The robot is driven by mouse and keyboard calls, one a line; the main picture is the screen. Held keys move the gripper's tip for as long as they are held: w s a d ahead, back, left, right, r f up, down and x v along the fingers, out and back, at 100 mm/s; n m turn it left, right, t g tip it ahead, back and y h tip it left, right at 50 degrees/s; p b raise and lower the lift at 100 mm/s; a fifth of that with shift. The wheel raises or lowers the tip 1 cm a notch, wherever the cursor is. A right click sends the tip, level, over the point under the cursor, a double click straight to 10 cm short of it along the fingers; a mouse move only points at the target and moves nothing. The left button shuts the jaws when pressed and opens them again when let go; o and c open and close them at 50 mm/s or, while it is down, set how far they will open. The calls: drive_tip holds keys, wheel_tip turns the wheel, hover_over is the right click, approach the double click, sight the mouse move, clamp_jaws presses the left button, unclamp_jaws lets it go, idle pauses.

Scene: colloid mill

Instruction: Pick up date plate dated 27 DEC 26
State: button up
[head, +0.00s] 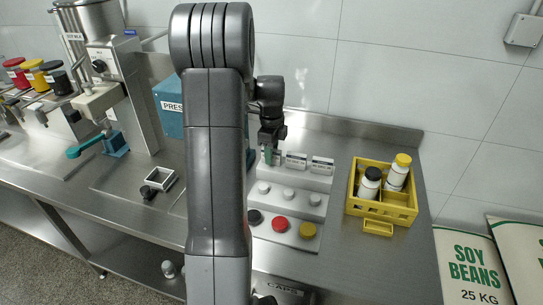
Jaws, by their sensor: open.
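My gripper (269,151) is open at the left end of this row, pointing down. A greenish piece (275,157) shows at its fingertips, perhaps another plate; I cannot tell whether they touch it. My own arm hides the rack's left side.
Black, red (280,224) and yellow caps sit on the rack's front step, with small white pieces on the step above. A yellow crate (381,208) with two white bottles stands to the right. Bare steel counter lies between rack and crate.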

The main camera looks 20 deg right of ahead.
drive_tip(key=shift+c, duration=0.4)
clamp_jaws()
drive_tip(key=shift+r, duration=0.15)
